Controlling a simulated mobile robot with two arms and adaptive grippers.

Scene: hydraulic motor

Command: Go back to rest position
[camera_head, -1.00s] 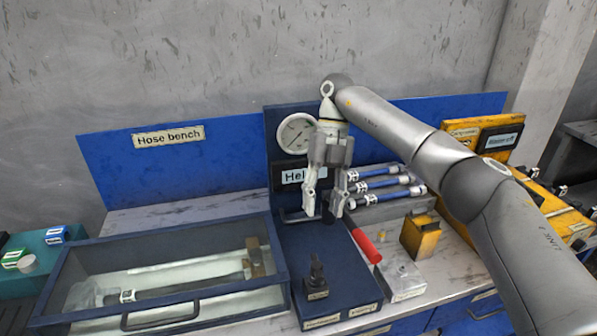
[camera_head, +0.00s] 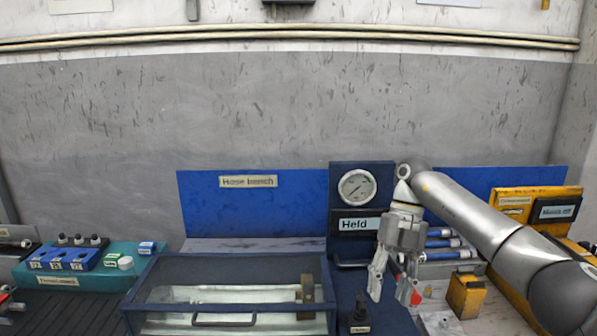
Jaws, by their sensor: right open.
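My right gripper (camera_head: 393,290) hangs with its fingers pointing down, open and empty, in front of the blue gauge stand on the hose bench. Its arm comes in from the right. The gauge stand (camera_head: 338,180) carries a round dial (camera_head: 357,188) and a sign reading "Held" (camera_head: 355,225). My left gripper is not in view.
A clear-lidded case with a dark blue frame (camera_head: 150,268) stands left of the gripper. A teal tray (camera_head: 107,277) with small blocks is at far left. The wall space above is free.

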